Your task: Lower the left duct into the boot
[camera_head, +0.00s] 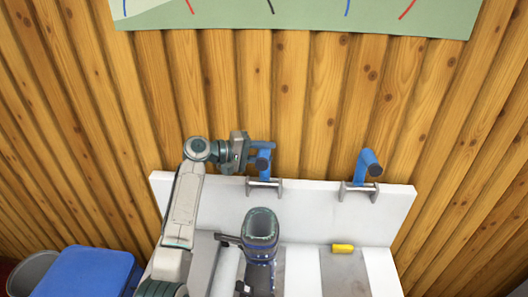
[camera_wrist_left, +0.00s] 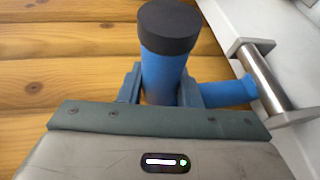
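The left duct (camera_head: 264,166) is a blue elbow pipe with a black end, standing at a metal bracket on the top edge of a white panel. In the left wrist view the duct (camera_wrist_left: 163,72) rises between the fingers of my left gripper (camera_wrist_left: 160,92), with a finger against each side; the gripper looks shut on it. The left gripper (camera_head: 249,150) reaches it from the left in the head view. My right gripper is not in view.
A second blue duct (camera_head: 368,167) stands at its own bracket (camera_head: 357,190) to the right. A yellow block (camera_head: 342,248) lies on the bench right of the boot. The white panel (camera_head: 320,215) runs behind the boot. A blue bin (camera_head: 88,273) stands at lower left.

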